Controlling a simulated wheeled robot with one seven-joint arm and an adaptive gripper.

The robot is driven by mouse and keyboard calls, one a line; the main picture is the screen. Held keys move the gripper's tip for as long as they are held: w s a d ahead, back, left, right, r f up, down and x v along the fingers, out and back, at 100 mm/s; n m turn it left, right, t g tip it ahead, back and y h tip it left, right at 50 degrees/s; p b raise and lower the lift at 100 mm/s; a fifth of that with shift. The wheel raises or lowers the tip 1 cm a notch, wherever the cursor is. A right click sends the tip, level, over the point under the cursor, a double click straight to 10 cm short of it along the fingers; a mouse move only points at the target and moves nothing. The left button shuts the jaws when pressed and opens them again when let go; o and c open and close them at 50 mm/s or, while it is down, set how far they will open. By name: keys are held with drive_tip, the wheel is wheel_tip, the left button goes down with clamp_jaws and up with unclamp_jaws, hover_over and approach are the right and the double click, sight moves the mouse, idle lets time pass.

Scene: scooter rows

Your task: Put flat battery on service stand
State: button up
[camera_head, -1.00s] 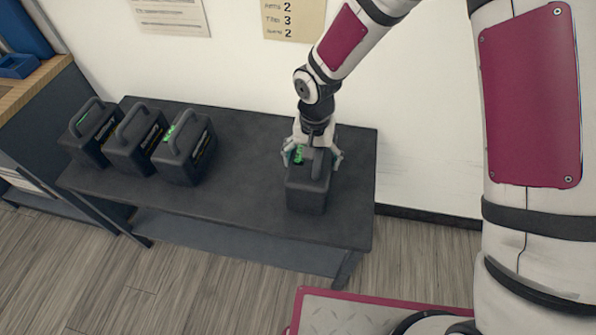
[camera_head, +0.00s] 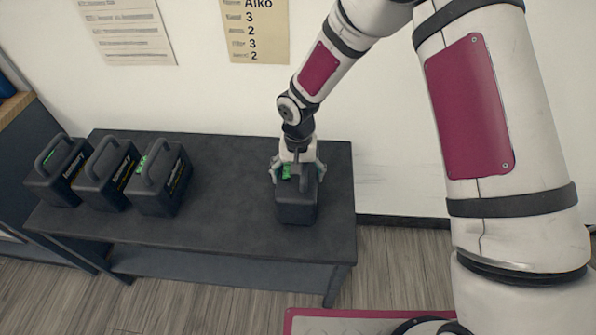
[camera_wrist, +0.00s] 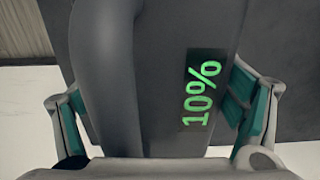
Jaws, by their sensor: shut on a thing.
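A dark grey battery (camera_head: 297,207) with a top handle is at the right part of a dark table, under my gripper (camera_head: 299,172). My gripper is shut on it, with teal-padded fingers on both sides. In the wrist view the battery (camera_wrist: 165,125) fills the middle, and its green display reads 10%. The battery looks upright; I cannot tell whether it touches the tabletop. No service stand is clearly identifiable in these views.
Three similar batteries stand in a row at the left of the dark table (camera_head: 235,225): left (camera_head: 52,185), middle (camera_head: 105,190) and right (camera_head: 160,195). The tabletop between them and my gripper is clear. Two notices, one white (camera_head: 125,30) and one beige (camera_head: 255,30), hang on the wall.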

drive_tip(key=o, duration=1.8)
drive_tip(key=shift+f, duration=0.1)
wheel_tip(320, 180, up, 12)
drive_tip(key=shift+p, duration=0.4)
